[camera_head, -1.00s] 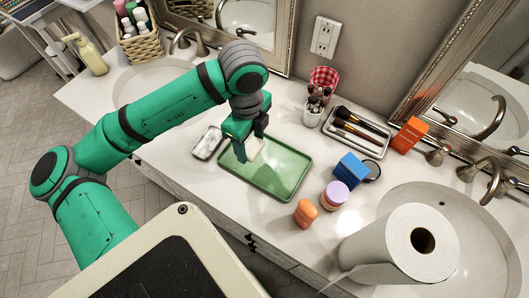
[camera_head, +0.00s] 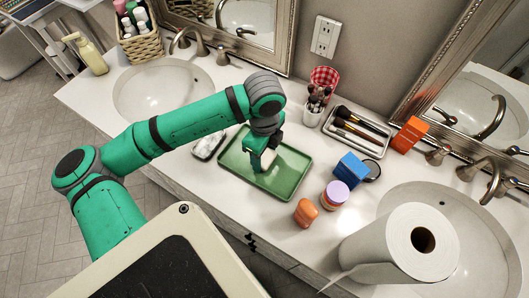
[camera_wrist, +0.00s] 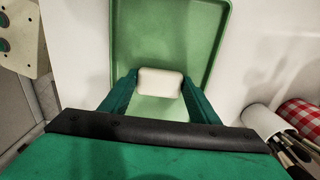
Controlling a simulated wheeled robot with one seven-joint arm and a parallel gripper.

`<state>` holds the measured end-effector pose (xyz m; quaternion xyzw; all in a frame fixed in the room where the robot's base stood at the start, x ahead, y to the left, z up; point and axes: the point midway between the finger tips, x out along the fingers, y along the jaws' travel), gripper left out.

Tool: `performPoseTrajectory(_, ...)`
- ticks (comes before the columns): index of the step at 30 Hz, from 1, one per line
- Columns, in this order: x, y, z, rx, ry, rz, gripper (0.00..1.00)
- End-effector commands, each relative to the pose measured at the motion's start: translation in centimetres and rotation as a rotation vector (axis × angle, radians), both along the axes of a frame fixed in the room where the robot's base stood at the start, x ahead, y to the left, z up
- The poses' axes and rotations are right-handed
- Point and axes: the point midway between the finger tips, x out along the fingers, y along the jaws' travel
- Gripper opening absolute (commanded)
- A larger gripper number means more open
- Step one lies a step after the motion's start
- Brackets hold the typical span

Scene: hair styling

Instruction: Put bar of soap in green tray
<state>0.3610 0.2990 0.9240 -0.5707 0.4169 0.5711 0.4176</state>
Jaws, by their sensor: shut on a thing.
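The green tray (camera_head: 283,190) lies flat on the white counter between the two sinks. My gripper (camera_head: 262,165) is over the tray, pointing down. In the wrist view the white bar of soap (camera_wrist: 160,83) sits between the two fingers of my gripper (camera_wrist: 158,92), which touch its sides. The soap is within the tray's outline in that view, with the tray's green floor (camera_wrist: 165,30) beyond it.
A small whitish dish (camera_head: 207,146) stands left of the tray. An orange object (camera_head: 306,212), a lilac-topped jar (camera_head: 335,195) and a blue block (camera_head: 350,171) stand to its right. A paper roll (camera_head: 395,245) stands front right.

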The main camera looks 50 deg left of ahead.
Motion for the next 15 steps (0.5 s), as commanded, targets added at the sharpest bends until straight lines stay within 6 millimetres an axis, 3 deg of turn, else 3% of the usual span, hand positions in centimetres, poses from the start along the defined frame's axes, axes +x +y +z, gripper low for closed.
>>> performPoseTrajectory(5, 0.02, -0.03, -0.41, -0.001, 0.0, 0.0, 0.33)
performPoseTrajectory(6, 0.03, -0.03, -0.39, 0.0, 0.0, -0.001, 0.63)
performPoseTrajectory(8, 0.03, -0.03, -0.38, 0.0, 0.0, -0.001, 0.74)
performPoseTrajectory(15, 0.03, -0.04, -0.37, 0.0, 0.0, -0.001, 0.74)
